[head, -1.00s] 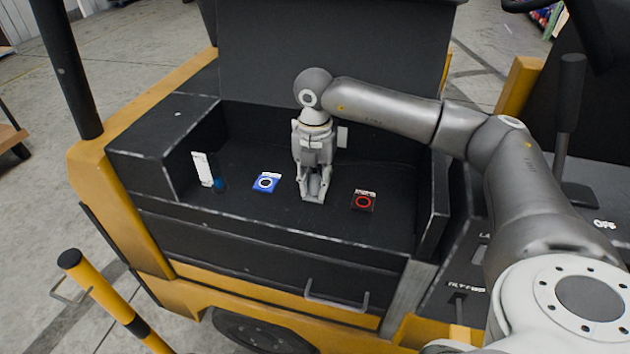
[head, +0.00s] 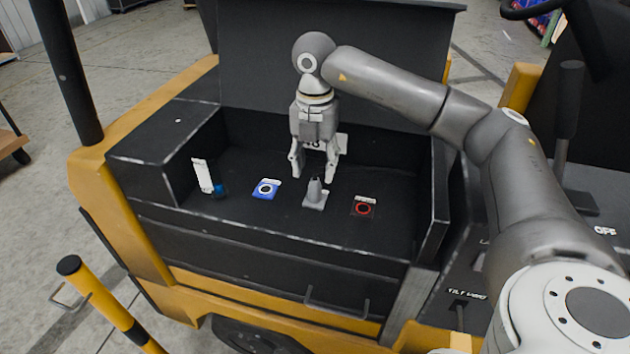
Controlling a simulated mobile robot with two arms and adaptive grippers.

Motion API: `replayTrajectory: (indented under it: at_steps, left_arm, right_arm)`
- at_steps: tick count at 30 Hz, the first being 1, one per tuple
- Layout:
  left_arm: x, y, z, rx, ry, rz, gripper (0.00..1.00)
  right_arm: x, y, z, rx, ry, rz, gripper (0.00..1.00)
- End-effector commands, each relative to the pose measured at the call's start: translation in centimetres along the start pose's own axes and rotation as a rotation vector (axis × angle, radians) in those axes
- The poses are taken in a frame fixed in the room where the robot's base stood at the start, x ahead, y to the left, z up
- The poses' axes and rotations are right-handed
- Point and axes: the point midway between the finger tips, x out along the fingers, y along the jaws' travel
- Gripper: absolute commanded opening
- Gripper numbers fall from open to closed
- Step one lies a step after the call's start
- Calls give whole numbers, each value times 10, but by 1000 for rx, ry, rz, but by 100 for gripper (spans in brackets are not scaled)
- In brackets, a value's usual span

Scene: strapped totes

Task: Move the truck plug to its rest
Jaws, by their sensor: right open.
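A small grey tapered piece (head: 315,194) with a flat base stands upright on the black deck of the yellow and black truck; it may be the truck plug, but I cannot tell for sure. My right gripper (head: 315,175) is open and empty, pointing down just above and behind it, with its fingers apart. A blue square marker with a ring (head: 265,189) lies to the left of the grey piece, and a dark marker with a red ring (head: 363,207) lies to its right. Which marks the rest is not readable. My left gripper is not in view.
A small blue item (head: 219,189) sits by a white label (head: 202,175) at the deck's left. The black side box (head: 165,145), right side wall (head: 434,205) and back panel (head: 330,75) enclose the recess. A yellow and black post (head: 110,305) stands front left.

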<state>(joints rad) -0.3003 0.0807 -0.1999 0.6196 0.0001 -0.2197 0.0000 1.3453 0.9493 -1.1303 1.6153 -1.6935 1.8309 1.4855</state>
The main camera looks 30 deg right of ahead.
Motion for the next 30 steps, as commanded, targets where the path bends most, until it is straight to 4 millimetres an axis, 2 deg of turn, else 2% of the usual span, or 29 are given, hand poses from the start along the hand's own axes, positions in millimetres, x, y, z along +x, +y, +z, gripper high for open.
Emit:
replayTrajectory:
  at_steps: [3,9,30]
  left_arm:
    - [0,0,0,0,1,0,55]
    - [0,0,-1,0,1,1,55]
    - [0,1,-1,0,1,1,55]
  right_arm:
    - [-23,0,0,0,0,2,48]
    - [-44,0,0,-1,0,-1,48]
    - [-47,0,0,-1,1,-1,48]
